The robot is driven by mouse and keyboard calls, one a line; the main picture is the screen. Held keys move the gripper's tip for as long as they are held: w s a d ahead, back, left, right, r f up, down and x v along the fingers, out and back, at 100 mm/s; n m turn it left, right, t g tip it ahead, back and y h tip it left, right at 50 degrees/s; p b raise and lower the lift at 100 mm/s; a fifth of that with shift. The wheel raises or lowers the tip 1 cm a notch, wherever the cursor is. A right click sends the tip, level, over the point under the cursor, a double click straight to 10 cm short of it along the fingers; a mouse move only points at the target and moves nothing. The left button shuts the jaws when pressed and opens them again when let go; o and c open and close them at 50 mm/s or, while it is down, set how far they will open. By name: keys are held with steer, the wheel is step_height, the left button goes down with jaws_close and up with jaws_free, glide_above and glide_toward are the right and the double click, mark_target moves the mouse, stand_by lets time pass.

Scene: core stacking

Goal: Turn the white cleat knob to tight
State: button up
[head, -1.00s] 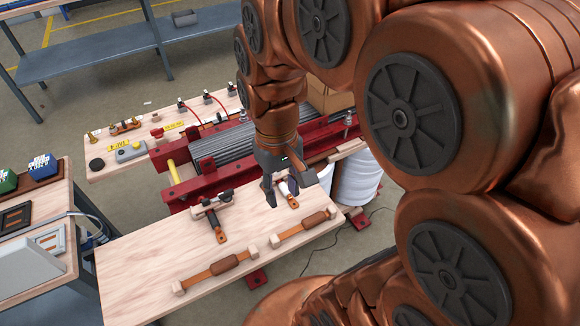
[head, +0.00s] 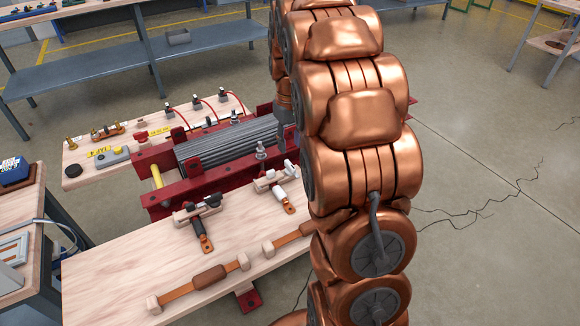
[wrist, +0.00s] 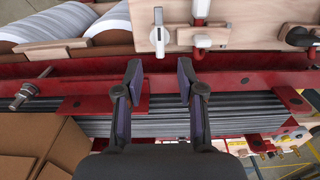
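In the head view the white cleat (head: 264,183) sits on the near wooden bench, at its right end, close to my arm. In the wrist view the knob (wrist: 158,35) is a narrow white bar pointing up and down the picture, at the top centre. My gripper (wrist: 159,75) is open and empty, above the red beam and grey strips. Its fingertips point toward the knob and appear apart from it.
A dark cleat (head: 190,212) stands to the left on the same bench. The red beam (head: 225,183) runs along the grey core (head: 225,140). In the wrist view a metal bolt (wrist: 30,90) and cardboard boxes (wrist: 35,145) are at the left.

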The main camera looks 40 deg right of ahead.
mark_target(290, 164)
steer(key=shift+f, duration=3.85)
jaws_close()
